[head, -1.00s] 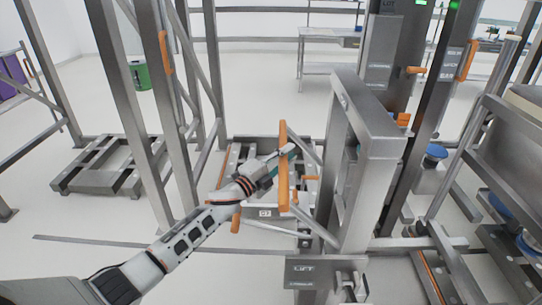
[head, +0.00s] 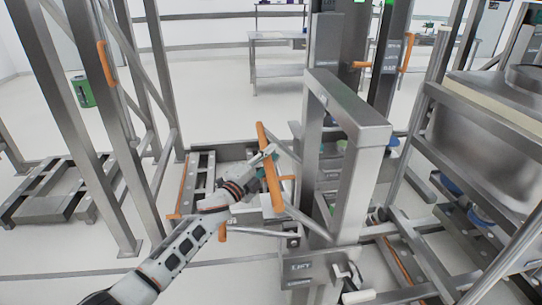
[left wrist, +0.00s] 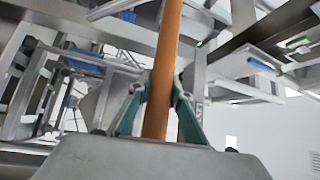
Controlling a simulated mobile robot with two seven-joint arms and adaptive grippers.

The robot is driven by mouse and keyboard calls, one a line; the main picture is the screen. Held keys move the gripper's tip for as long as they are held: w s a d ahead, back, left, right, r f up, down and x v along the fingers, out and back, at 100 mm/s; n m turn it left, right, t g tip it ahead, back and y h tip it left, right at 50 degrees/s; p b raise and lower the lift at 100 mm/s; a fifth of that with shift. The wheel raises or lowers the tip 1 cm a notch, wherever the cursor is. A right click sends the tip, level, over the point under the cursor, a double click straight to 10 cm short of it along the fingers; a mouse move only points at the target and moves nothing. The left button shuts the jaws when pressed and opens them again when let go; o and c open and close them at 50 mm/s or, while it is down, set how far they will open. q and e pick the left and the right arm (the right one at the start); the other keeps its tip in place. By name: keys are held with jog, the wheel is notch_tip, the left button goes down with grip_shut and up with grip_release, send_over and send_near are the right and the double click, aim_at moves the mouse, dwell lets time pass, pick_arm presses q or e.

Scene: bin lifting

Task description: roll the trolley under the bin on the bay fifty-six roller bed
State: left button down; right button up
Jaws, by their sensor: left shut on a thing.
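My left gripper (head: 267,153) is shut on an upright orange handle bar (head: 270,178). In the left wrist view the bar (left wrist: 163,70) stands between the two green fingers (left wrist: 160,112). The bar is joined to grey tubes beside a tall metal frame (head: 348,110), which I take to be the trolley; its lower parts are partly hidden by my left arm. A large grey metal bin (head: 480,125) with a pale rim sits in a rack at the right; I cannot read a bay number there. My right gripper is not in view.
Steel posts (head: 92,120) stand at the left, with a low metal frame (head: 55,190) on the floor beyond. Low rails with orange strips (head: 192,185) lie near the trolley. A steel table (head: 275,42) stands at the back, with open floor before it.

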pick_arm(q)
jog(key=shift+a+f, duration=0.1)
jog(key=shift+f, duration=0.4)
jog(key=c, duration=1.8)
grip_release()
jog(key=shift+w+r, duration=0.1)
jog(key=shift+r, duration=0.05)
jog(key=shift+r, duration=0.15)
jog(key=v, duration=1.2)
